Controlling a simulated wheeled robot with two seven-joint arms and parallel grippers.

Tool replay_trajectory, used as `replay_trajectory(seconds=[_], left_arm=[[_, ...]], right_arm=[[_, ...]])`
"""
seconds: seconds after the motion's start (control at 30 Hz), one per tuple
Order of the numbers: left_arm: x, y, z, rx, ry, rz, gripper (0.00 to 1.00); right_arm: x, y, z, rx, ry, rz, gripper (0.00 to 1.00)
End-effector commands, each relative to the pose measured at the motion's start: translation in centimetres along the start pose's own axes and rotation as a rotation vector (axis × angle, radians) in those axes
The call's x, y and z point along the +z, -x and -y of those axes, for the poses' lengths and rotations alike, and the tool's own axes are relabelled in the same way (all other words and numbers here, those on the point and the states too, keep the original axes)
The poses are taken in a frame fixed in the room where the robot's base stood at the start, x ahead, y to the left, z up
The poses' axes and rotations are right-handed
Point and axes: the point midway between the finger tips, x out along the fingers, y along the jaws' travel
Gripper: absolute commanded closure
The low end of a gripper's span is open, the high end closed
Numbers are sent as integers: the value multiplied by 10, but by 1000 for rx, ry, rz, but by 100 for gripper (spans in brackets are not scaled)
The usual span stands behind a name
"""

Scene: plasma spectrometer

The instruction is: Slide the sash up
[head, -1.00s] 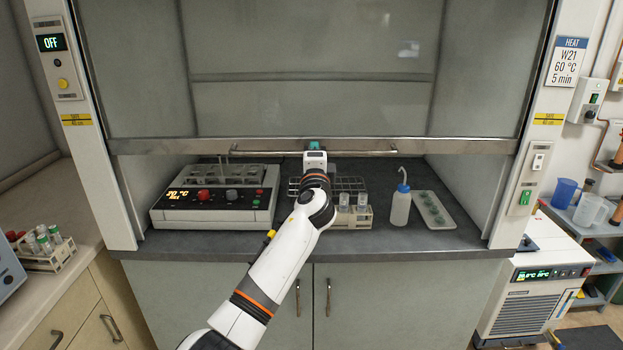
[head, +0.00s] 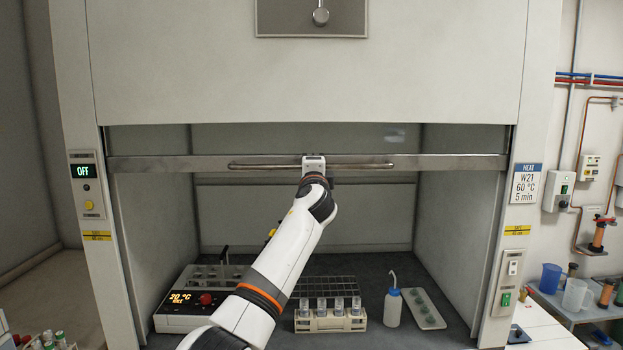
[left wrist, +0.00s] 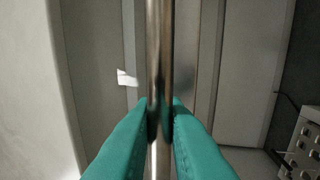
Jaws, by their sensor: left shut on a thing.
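The sash (head: 450,162) of the fume hood is raised, with its metal bottom rail well above the work surface. A long horizontal handle bar (head: 250,165) runs along the rail. My left gripper (head: 314,162) is at the middle of this bar. In the left wrist view the teal fingers of the left gripper (left wrist: 160,118) are closed on the handle bar (left wrist: 159,45), one on each side. The fingertips are hidden behind the wrist in the head view. My right gripper is not in view.
Inside the hood stand a heating block (head: 190,322), a rack with several vials (head: 325,322), a wash bottle (head: 393,308) and a white tray (head: 424,307). The opening below the rail is clear apart from my arm. The fixed upper panel (head: 300,90) is above the sash.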

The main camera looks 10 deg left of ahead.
Motion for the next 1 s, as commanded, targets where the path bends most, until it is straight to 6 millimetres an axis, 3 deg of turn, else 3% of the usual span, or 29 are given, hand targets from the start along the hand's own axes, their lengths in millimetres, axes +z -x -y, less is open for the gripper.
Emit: replay_trajectory(seconds=[0.1, 0.5, 0.53, 0.6, 1.0], left_arm=[[0, -2, -10, 4, 0, 1, 100], [0, -2, -10, 2, 0, 1, 100], [0, -2, -10, 2, 0, 1, 83], [0, -2, -10, 1, 0, 0, 71], [0, 2, -7, 0, 0, -1, 70]], right_arm=[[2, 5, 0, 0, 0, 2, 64], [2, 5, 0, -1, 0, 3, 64], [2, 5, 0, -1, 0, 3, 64], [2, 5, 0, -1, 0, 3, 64], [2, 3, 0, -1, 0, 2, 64]])
